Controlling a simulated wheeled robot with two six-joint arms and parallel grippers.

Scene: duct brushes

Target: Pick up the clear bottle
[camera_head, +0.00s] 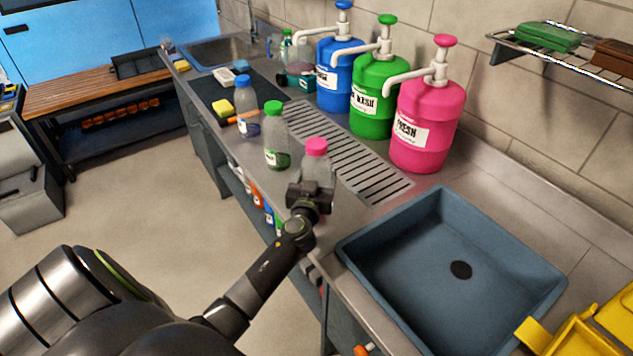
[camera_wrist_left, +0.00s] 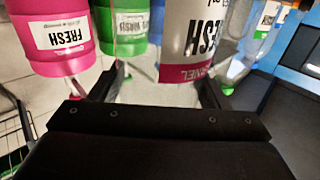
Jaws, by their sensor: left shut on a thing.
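A clear bottle with a pink cap (camera_head: 316,162) is at the front edge of the steel counter. My left gripper (camera_head: 311,190) is shut on it, with the jaws around its lower part. The jaws and wrist hide the bottle's base, so I cannot tell whether it touches the counter. In the left wrist view the bottle (camera_wrist_left: 195,40) appears upside down between the fingers (camera_wrist_left: 162,85), with a white and pink label. Two similar clear bottles stand to its left, one with a green cap (camera_head: 276,140) and one with a blue cap (camera_head: 244,105).
Pink (camera_head: 424,125), green (camera_head: 378,92) and blue (camera_head: 339,70) pump dispensers stand behind a slotted drain (camera_head: 350,155). A blue-grey sink (camera_head: 390,235) is at right, with yellow things (camera_head: 575,340) in front. A yellow sponge (camera_head: 221,107) and an orange-handled tool (camera_head: 243,118) lie further left.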

